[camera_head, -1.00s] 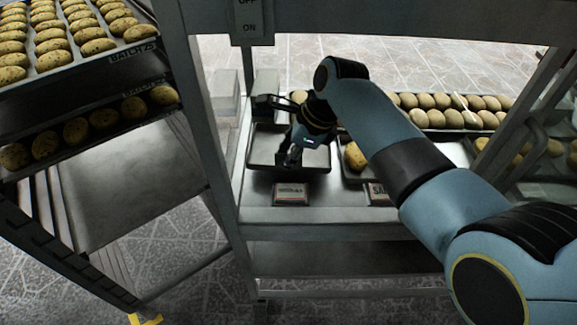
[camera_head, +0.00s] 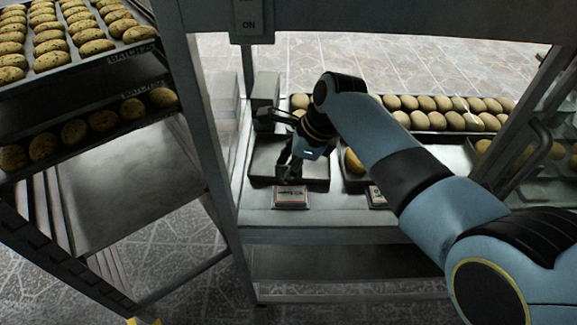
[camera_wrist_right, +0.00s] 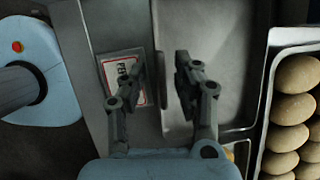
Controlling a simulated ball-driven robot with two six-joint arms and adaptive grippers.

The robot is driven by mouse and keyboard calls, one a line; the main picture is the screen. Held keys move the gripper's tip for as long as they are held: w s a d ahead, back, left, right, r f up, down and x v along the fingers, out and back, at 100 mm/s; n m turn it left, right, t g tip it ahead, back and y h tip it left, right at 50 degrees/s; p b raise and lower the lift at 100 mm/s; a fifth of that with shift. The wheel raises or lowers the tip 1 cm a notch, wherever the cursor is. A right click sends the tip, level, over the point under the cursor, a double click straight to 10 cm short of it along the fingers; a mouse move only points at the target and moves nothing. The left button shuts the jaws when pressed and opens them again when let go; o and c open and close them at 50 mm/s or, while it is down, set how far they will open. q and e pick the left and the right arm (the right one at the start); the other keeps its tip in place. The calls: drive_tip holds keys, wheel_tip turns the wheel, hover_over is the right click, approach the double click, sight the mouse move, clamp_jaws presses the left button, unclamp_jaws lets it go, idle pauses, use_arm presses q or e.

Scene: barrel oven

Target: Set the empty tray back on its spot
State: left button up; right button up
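The empty tray (camera_head: 318,170) is a dark, shallow metal pan lying on the left part of the steel counter, just behind a small white label (camera_head: 291,199). My right gripper (camera_head: 286,172) hangs low over its front edge and hides part of it. In the right wrist view the bare tray (camera_wrist_right: 225,70) lies right of centre, and the label (camera_wrist_right: 120,70) is on its left. My right gripper (camera_wrist_right: 160,72) has its fingers apart there, one on each side of the tray's rim, with visible gaps. My left gripper is not in view.
Another tray with buns (camera_head: 440,122) fills the back right of the counter, and more buns (camera_wrist_right: 295,110) stand close beside the empty tray. A rack with filled trays (camera_head: 90,68) is at the left. A frame post (camera_head: 208,130) stands left of the counter.

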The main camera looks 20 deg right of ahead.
drive_tip(key=p+v, duration=0.2)
drive_tip(key=v, duration=0.5)
drive_tip(key=shift+r, duration=0.15)
drive_tip(key=shift+d, duration=0.15)
